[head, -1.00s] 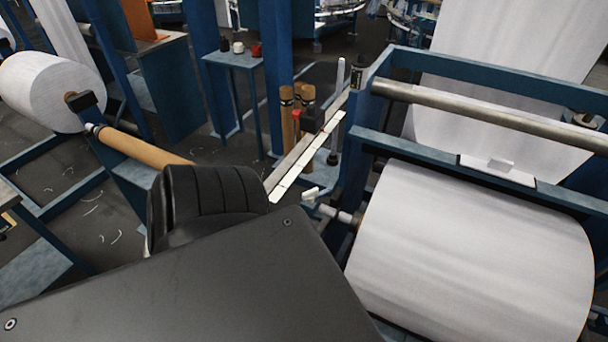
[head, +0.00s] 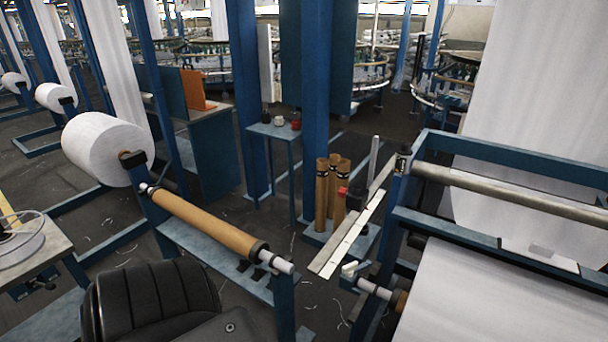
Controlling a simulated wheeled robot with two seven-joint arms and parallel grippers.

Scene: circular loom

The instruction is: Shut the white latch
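The small white latch (head: 349,268) shows in the head view, right of centre and low in the picture. It is at the frame beside the left end of the shaft of the large white roll (head: 480,300). It seems to stick out from the shaft's seat, but it is too small to tell its exact angle. Neither of my grippers shows in the head view.
A long pale flat bar (head: 348,235) slants just above the latch. Brown tubes (head: 322,195) stand behind it. An empty brown roller (head: 205,222) lies across a blue frame to the left. A small blue table (head: 272,131) stands farther back.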

